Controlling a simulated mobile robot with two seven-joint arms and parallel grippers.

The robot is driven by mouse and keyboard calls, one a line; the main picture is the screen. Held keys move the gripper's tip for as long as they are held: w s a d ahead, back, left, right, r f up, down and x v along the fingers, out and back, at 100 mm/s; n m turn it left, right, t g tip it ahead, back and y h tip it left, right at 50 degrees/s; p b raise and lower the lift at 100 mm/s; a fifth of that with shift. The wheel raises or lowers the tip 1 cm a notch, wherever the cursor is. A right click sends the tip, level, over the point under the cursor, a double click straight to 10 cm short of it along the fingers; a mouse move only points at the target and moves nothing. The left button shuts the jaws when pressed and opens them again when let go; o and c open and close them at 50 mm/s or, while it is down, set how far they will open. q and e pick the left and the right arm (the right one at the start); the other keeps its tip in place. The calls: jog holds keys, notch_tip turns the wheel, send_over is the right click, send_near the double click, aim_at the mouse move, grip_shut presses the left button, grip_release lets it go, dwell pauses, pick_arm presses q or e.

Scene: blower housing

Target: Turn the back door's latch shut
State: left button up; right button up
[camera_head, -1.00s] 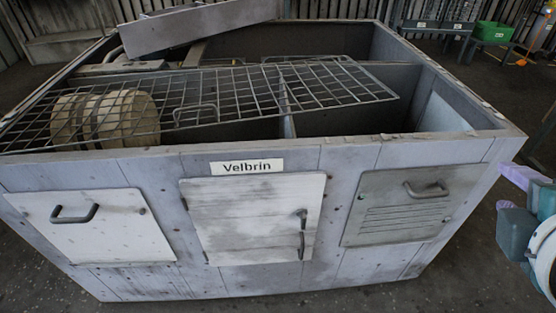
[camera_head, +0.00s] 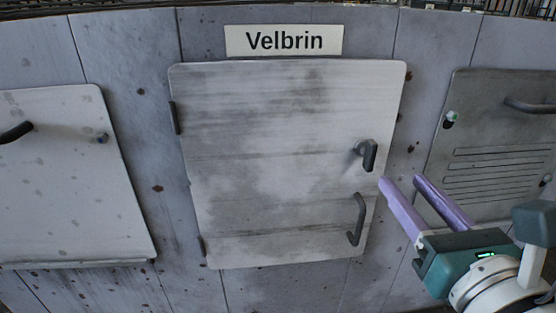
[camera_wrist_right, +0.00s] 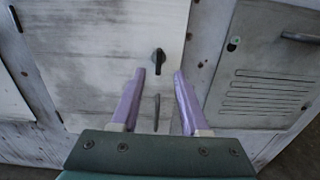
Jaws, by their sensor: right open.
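The pale door (camera_head: 280,130) under the "Velbrin" sign sits in the middle of the grey housing wall, with hinges on its left edge. Its dark latch (camera_head: 367,155) is near the right edge and points downward. A dark pull handle (camera_head: 357,220) is below the latch. My right gripper (camera_head: 400,181) is open and empty, its two purple fingers in front of the wall just right of and below the latch, apart from it. In the right wrist view the latch (camera_wrist_right: 158,60) lies ahead, between and beyond the open fingertips (camera_wrist_right: 160,72). My left gripper is out of view.
A vented grey panel (camera_head: 495,150) with a handle is on the right, partly behind my right arm. A white panel (camera_head: 70,180) with a handle is on the left. The Velbrin sign (camera_head: 284,40) is above the door.

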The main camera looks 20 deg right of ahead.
aim_at(374, 152)
jog(key=b+x, duration=0.1)
jog(key=x, duration=0.9)
jog(key=shift+a+f+b, duration=0.1)
jog(key=shift+f+b, duration=0.1)
jog(key=shift+b, duration=0.15)
grip_shut()
